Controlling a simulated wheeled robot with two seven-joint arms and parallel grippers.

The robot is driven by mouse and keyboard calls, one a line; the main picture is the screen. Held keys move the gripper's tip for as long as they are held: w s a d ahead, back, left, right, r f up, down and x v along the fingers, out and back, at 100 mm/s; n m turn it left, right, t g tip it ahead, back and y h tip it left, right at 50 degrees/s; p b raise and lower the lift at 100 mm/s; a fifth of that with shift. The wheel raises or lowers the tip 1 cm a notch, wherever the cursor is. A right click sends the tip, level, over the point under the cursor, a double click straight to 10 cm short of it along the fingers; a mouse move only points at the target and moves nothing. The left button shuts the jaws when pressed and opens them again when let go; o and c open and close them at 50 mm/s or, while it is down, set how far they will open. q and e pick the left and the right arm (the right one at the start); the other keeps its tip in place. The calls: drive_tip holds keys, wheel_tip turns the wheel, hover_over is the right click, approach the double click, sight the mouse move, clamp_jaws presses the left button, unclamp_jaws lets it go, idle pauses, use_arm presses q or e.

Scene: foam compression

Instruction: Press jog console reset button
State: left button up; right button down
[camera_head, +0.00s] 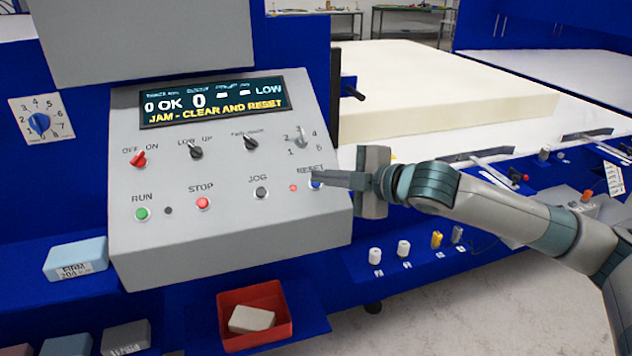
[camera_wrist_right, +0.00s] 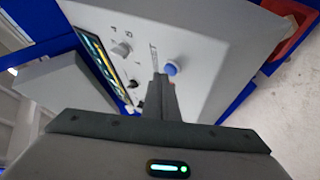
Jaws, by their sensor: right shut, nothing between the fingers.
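The grey jog console (camera_head: 240,222) has a sloped face with a screen (camera_head: 222,101) reading "JAM - CLEAR AND RESET". The blue reset button (camera_head: 315,184) is at the right end of the lower row, under the label RESET. My right gripper (camera_head: 318,178) is shut and empty, its fingertips at this button and partly covering it in the head view. In the right wrist view the blue button (camera_wrist_right: 171,68) shows beside the tips of the shut fingers (camera_wrist_right: 161,78). I cannot tell whether they touch it. My left gripper is not in view.
Also on the console are the green RUN (camera_head: 142,214), red STOP (camera_head: 203,203) and dark JOG (camera_head: 261,193) buttons, plus several knobs. A red bin (camera_head: 282,330) with a pale block is below. A large cream foam slab (camera_head: 440,88) lies behind.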

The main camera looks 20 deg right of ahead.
drive_tip(key=shift+w+f, duration=0.2)
drive_tip(key=shift+f, duration=0.2)
idle(0.5)
drive_tip(key=shift+s+r+p, duration=0.4)
drive_tip(key=shift+r+p, duration=0.35)
drive_tip(key=shift+p, duration=0.2)
drive_tip(key=shift+s+r+p, duration=0.15)
drive_tip(key=shift+r+p, duration=0.25)
drive_tip(key=shift+s+d+r+p, duration=0.1)
drive_tip(key=shift+s+r+p, duration=0.5)
drive_tip(key=shift+r+p, duration=0.3)
drive_tip(key=shift+s+r+p, duration=0.6)
drive_tip(key=shift+r+p, duration=0.2)
drive_tip(key=shift+r, duration=0.05)
